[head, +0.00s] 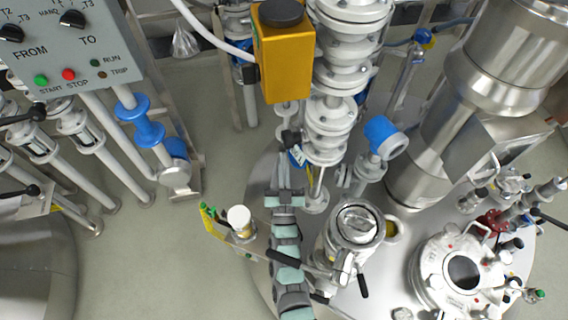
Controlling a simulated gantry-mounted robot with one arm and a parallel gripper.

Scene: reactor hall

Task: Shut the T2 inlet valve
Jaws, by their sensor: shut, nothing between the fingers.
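My arm rises from the bottom centre, and my gripper (291,138) is at its far end, small and dark. It is shut with nothing between its fingers. It is in front of or beside the white flanged pipe stack (330,125); I cannot tell whether it touches anything. A small blue and white tag (298,155) shows right by the gripper, its text too small to read. No label in view lets me tell which valve is the T2 inlet valve. Parts of the pipework behind my gripper and arm are hidden.
A yellow box with a black cap (284,55) is above my gripper. A blue-headed instrument (384,137) is to its right. A grey FROM/TO control panel (65,45) is upper left. A steel vessel top with several fittings (465,270) is lower right. Open floor (150,260) is lower left.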

